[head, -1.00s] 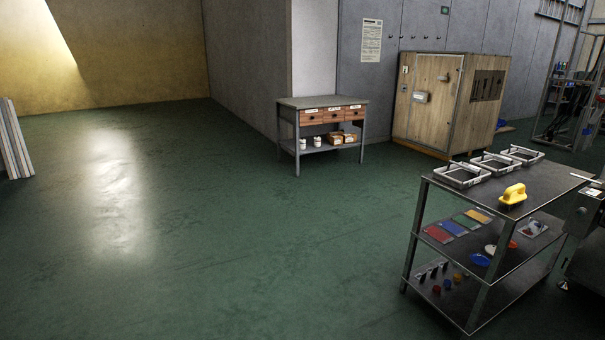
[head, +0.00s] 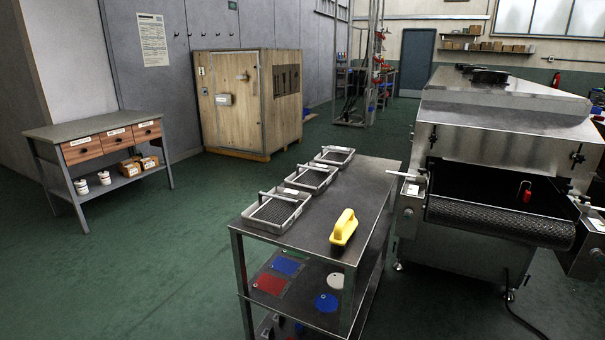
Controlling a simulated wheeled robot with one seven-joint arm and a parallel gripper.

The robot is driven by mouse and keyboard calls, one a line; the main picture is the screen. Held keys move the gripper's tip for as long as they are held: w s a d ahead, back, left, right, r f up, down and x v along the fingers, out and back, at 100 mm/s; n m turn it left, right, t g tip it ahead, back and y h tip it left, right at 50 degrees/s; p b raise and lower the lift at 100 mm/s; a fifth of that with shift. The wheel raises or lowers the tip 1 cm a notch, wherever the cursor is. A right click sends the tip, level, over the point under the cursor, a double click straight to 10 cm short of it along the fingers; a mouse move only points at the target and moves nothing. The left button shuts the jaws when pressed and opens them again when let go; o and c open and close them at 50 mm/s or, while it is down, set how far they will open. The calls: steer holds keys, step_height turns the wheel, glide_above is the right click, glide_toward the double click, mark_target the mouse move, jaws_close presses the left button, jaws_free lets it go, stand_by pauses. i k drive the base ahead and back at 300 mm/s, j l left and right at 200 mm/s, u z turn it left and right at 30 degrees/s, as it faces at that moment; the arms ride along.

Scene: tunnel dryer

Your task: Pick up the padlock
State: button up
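A small red padlock-like object (head: 526,193) shows at the right in the head view. It is in the dark mouth of the steel tunnel dryer (head: 500,110), just above or on the dark mesh belt (head: 500,219); I cannot tell whether it hangs or stands. Its fine detail is too small to make out. My gripper is not in view.
A steel cart (head: 375,190) stands in front, left of the dryer, with several wire trays and a yellow-handled tool (head: 344,228) on top. A bench with drawers (head: 95,132) and a wooden cabinet (head: 235,105) stand behind. Green floor at left is clear.

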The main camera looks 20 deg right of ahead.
mark_target(527, 194)
steer(key=i+l+z, duration=0.15)
steer(key=i+z, duration=0.25)
steer(key=i+l+z, duration=0.1)
steer(key=z, duration=0.35)
steer(key=i+z, duration=0.4)
steer(key=i+l+u, duration=0.15)
steer(key=i, duration=0.4)
steer(key=i+u, duration=0.15)
steer(key=i, duration=0.4)
steer(key=l, duration=0.1)
